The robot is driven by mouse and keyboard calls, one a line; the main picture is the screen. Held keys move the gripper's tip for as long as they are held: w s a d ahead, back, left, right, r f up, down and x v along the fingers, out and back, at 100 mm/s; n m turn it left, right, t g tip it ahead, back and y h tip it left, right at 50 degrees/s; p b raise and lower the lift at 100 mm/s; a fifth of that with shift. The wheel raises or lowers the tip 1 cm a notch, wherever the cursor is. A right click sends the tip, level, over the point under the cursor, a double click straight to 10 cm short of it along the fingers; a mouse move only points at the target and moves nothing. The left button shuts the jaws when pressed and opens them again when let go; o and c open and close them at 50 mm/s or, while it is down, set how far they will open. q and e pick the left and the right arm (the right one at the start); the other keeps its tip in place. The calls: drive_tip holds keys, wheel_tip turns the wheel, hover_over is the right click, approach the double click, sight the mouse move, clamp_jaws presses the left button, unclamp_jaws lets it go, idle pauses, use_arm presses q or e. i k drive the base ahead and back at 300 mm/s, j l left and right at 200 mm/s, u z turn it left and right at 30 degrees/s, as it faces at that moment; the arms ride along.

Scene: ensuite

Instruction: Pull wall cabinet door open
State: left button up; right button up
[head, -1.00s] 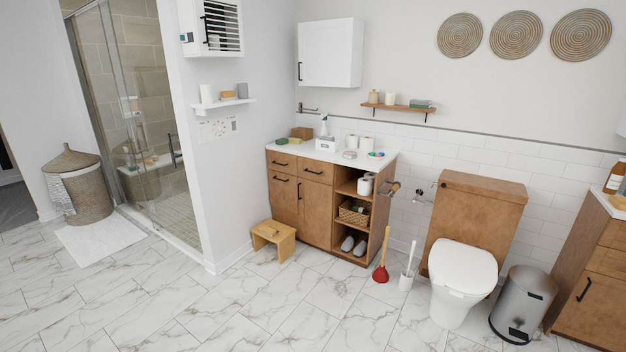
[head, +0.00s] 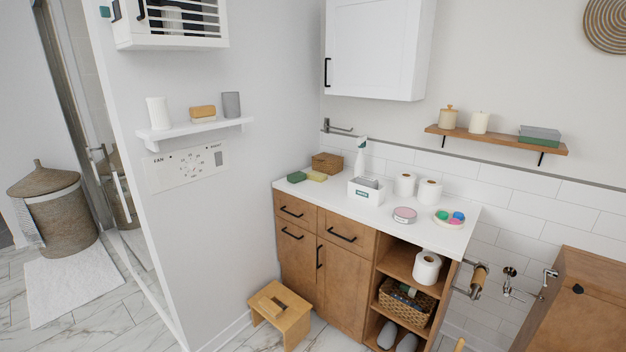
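The white wall cabinet (head: 375,48) hangs on the back wall at the top centre of the head view, above the wooden vanity. Its door is shut, with a black vertical handle (head: 326,72) at the lower left of the front. The top of the cabinet is cut off by the frame. Neither of my grippers is in view.
A wooden vanity (head: 340,250) with a white counter holding toilet rolls, a box and a bottle stands below the cabinet. A wooden stool (head: 281,313) stands on the floor before it. A white shelf (head: 195,130) juts from the left wall, and a wooden shelf (head: 495,140) hangs at right.

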sight(372, 46)
drive_tip(key=i+l+u, duration=0.2)
drive_tip(key=i+u, duration=0.3)
drive_tip(key=i+l+u, duration=0.45)
drive_tip(key=i, duration=0.2)
drive_tip(key=i+l+u, duration=0.5)
drive_tip(key=l, duration=0.2)
